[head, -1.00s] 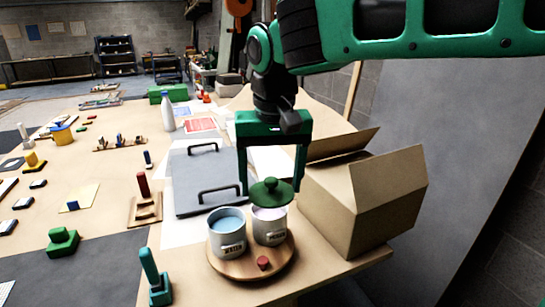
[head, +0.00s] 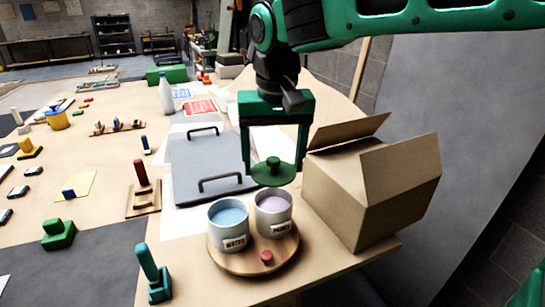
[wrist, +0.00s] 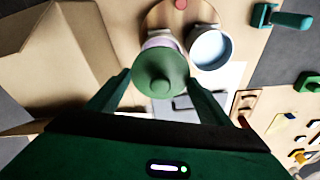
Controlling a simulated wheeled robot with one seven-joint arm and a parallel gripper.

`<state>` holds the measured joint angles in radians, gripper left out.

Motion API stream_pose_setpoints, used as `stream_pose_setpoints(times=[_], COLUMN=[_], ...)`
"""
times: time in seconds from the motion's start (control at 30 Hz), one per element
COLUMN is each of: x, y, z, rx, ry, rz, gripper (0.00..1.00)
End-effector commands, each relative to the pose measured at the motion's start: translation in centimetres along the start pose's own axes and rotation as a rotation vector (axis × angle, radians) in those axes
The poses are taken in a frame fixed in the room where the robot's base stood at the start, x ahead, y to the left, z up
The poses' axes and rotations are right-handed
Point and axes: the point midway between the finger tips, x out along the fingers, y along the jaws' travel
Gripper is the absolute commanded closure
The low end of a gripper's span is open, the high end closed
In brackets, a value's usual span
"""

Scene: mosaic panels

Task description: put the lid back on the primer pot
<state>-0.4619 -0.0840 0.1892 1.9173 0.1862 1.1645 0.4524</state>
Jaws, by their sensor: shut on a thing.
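The primer pot (head: 273,222) is a grey-white cup with a label and pale lilac contents, standing uncovered on a round wooden board (head: 232,268). The green lid (head: 272,176), a disc with a knob, is in my gripper (head: 274,165), above the far rim of the primer pot and apart from it. The lid looks about level. In the wrist view the lid (wrist: 160,72) lies between my two fingers and hides much of the primer pot (wrist: 163,36). My gripper is shut on the lid.
The water pot (head: 228,232), with blue contents, stands close left of the primer pot. A small red piece (head: 267,257) lies on the board's front. An open cardboard box (head: 345,205) stands close on the right. A grey panel with handles (head: 190,170) lies behind left.

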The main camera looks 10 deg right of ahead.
Motion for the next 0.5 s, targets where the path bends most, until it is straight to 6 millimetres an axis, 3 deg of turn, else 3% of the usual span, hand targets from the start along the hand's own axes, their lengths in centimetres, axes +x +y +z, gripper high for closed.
stream_pose_setpoints(times=[0.5], x=[4.2], y=[0.0], z=[0.7], rx=[0.0], ry=[-0.002], rz=[0.001], gripper=[0.48])
